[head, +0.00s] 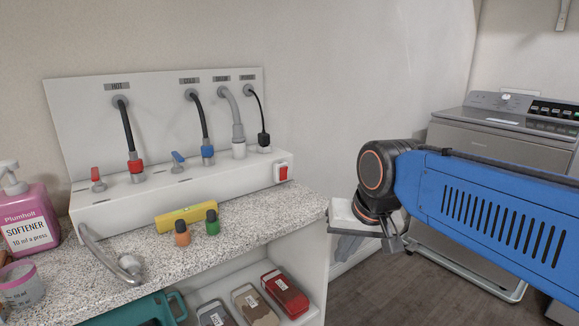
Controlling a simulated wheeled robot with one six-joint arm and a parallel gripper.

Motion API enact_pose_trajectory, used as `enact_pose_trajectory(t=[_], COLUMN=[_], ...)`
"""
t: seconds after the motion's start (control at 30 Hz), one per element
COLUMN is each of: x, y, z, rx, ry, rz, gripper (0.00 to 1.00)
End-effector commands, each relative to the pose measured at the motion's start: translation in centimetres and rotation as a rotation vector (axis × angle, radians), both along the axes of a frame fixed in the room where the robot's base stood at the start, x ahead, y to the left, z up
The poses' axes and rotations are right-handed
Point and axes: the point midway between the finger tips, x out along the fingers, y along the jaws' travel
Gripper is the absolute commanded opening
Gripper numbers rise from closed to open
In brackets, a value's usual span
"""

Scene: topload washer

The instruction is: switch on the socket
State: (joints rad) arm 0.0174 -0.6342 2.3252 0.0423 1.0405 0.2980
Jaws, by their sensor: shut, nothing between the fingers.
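The white service box (215,183) stands on the speckled counter against the wall panel. A black plug (263,139) on a black cord stands in its top at the right end, below the power label. A red rocker switch (283,174) in a white frame is on the box's front face at the right end. Whether it is on or off cannot be told. My gripper (345,255) is shut and empty, to the right of the counter's end and lower than the switch, apart from both. The arm hides part of it.
Red (97,180) and blue (178,160) valve levers sit on the box. The counter's right edge (318,215) lies near my gripper. A grey washer (500,140) stands at right.

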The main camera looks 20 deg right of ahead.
Motion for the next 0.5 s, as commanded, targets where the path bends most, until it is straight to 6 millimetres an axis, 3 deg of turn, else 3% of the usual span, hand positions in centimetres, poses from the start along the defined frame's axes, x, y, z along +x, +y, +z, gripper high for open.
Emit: enact_pose_trajectory(t=[0.2, 0.5], x=[5.7, 13.3], y=[0.1, 0.1], z=[5.8, 12.6], rx=[0.124, 0.296], ry=[0.012, 0.038], rz=[-0.226, -0.531], gripper=[0.00, 0.00])
